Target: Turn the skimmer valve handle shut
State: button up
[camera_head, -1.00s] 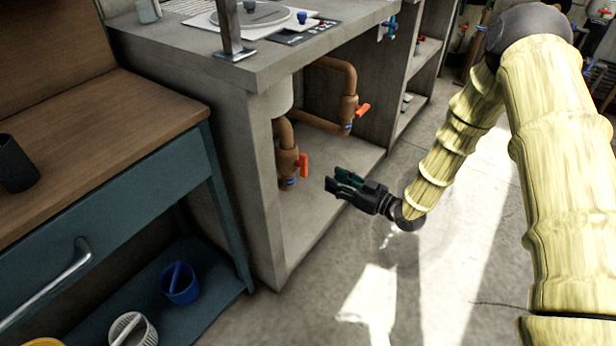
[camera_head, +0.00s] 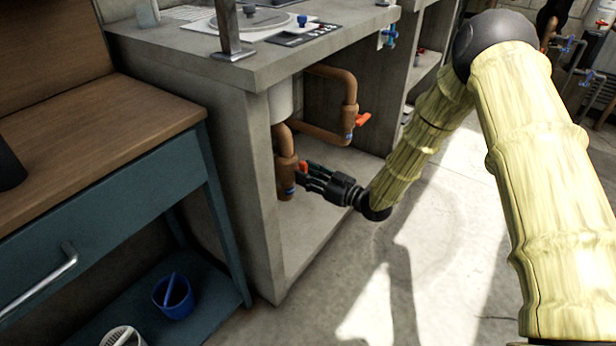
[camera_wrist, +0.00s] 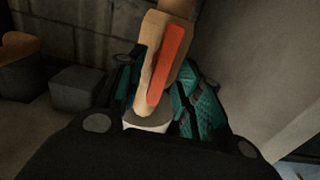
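A brown pipe with a valve (camera_head: 286,172) stands in the open bay under the concrete counter. Its orange handle (camera_head: 303,165) is mostly covered by my gripper (camera_head: 302,174) in the head view. In the wrist view, the orange handle (camera_wrist: 171,62) lies lengthwise along the pale brown valve body (camera_wrist: 151,66), between the two teal-padded fingers of my gripper (camera_wrist: 160,92). The fingers are apart, one on each side, with a gap on the left. Whether either finger touches the handle is unclear.
A second brown pipe with an orange handle (camera_head: 363,119) is further back in the bay. The concrete counter (camera_head: 180,42) overhangs the valves, and its side wall (camera_head: 245,190) is close on the left. Open floor (camera_head: 350,270) lies in front.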

jog(key=shift+w+a, duration=0.15)
jog(key=shift+a, duration=0.05)
grip_shut()
